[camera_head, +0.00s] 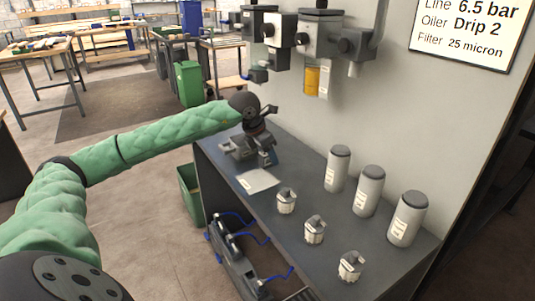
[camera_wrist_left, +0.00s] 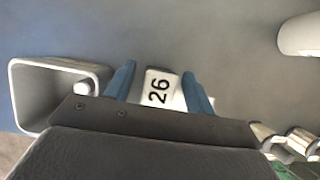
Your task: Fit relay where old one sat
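My left gripper (camera_head: 266,158) is at the far left end of the grey bench, pointing down beside a grey open holder (camera_head: 240,150). In the left wrist view my left gripper's (camera_wrist_left: 160,85) two blue fingers stand either side of a white block marked "26" (camera_wrist_left: 160,90). A narrow gap shows on the left side of the block, so the fingers look open around it. I cannot tell for sure whether this block is a relay or whether it is seated in anything. My right gripper is not in view.
The bench holds a white card (camera_head: 258,180), three small white-and-grey canisters (camera_head: 314,230) and three tall grey cylinders with dark caps (camera_head: 368,190). Filter and oiler units (camera_head: 318,40) hang on the wall above. In the left wrist view a grey open box (camera_wrist_left: 22,90) stands left of the fingers.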

